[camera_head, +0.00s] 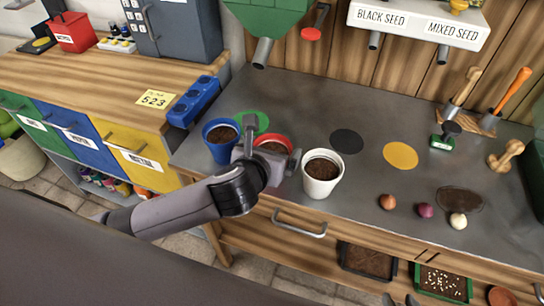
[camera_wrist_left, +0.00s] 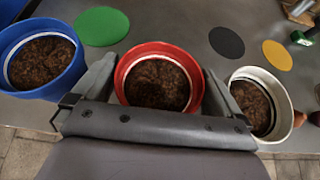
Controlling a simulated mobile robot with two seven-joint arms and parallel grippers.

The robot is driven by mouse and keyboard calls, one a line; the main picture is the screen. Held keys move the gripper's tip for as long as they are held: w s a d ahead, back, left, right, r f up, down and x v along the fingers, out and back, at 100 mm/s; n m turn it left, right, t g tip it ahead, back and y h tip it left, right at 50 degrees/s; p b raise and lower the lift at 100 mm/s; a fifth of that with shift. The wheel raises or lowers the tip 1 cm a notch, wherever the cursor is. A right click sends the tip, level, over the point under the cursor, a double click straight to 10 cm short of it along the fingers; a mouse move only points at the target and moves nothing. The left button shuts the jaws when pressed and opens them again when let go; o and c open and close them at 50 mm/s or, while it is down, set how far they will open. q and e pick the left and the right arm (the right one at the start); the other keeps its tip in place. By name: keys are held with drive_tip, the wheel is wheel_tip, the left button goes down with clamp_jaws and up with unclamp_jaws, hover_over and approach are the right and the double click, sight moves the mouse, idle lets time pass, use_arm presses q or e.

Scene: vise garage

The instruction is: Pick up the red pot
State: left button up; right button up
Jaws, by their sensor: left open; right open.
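The red pot (camera_head: 284,138), full of dark soil, stands on the grey worktop between a blue pot (camera_head: 221,152) and a white pot (camera_head: 319,187). My left gripper (camera_head: 268,146) is open at the red pot, partly hiding it in the head view. In the left wrist view the red pot (camera_wrist_left: 160,48) is between the two fingers of my left gripper (camera_wrist_left: 160,72), one on each side; contact cannot be told. The tips of my right gripper (camera_head: 400,300) seem to show at the bottom edge of the head view, apart and empty.
Green, black (camera_head: 346,141) and yellow (camera_head: 400,156) discs lie behind the pots. Small bulbs (camera_head: 425,210) and hand tools (camera_head: 450,135) are to the right. A blue block (camera_head: 197,101) is at the left. The pots on both sides stand close to my left fingers.

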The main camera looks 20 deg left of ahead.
use_arm(q)
drive_tip(key=c, duration=0.8)
